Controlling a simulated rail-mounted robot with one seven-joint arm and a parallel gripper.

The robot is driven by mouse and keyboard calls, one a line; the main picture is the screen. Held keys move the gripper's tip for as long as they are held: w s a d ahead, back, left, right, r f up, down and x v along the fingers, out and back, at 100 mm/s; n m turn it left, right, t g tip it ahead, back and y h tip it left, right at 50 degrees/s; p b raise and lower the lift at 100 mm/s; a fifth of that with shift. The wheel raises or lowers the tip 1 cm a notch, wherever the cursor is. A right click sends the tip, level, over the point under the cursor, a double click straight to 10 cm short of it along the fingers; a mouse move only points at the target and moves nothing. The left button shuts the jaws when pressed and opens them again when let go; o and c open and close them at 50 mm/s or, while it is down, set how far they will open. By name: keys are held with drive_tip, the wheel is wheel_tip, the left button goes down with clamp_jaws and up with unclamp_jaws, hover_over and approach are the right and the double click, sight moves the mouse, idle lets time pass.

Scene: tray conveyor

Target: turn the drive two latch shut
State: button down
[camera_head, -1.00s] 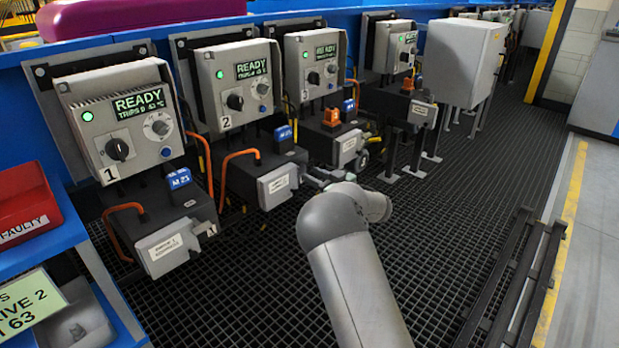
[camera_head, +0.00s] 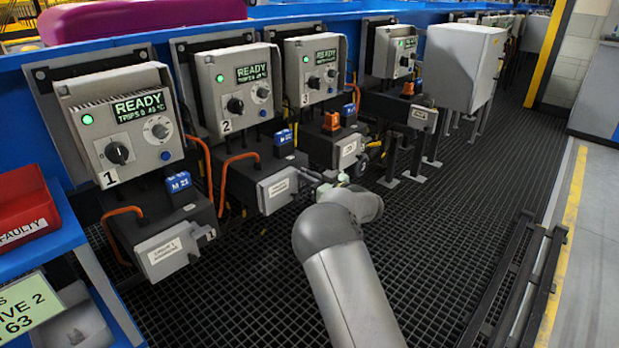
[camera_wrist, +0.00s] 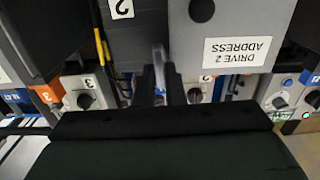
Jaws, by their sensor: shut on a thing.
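Drive two is the dark unit under the grey control box marked 2 (camera_head: 236,90). Its grey address cover (camera_head: 277,190) is on the front; in the wrist view the cover (camera_wrist: 222,22) appears upside down with the label "DRIVE 2 ADDRESS". A small pale latch (camera_wrist: 160,52) shows at the cover's left edge in the wrist view. My gripper (camera_wrist: 161,72) has its dark fingers close together around the latch, shut on it. The fingers hide part of it, so its exact angle is unclear. In the head view my gripper is small and partly hidden by my arm, right of the cover.
Drive one (camera_head: 160,215) stands to the left and drive three (camera_head: 335,140) to the right, close beside drive two. Orange cables loop between the units. A red bin (camera_head: 28,205) is at far left. Open dark grating lies in front; a low dark rail (camera_head: 515,285) stands at right.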

drive_tip(key=shift+s+a+f+n+b, duration=0.1)
drive_tip(key=shift+f+n+b, duration=0.1)
drive_tip(key=shift+n+b, duration=3.25)
drive_tip(key=shift+s+f+n+b, duration=0.15)
drive_tip(key=shift+n+b, duration=1.25)
drive_tip(key=shift+n, duration=3.95)
drive_tip(key=shift+w, duration=0.1)
drive_tip(key=c, duration=1.5)
unclamp_jaws()
drive_tip(key=shift+r, duration=0.1)
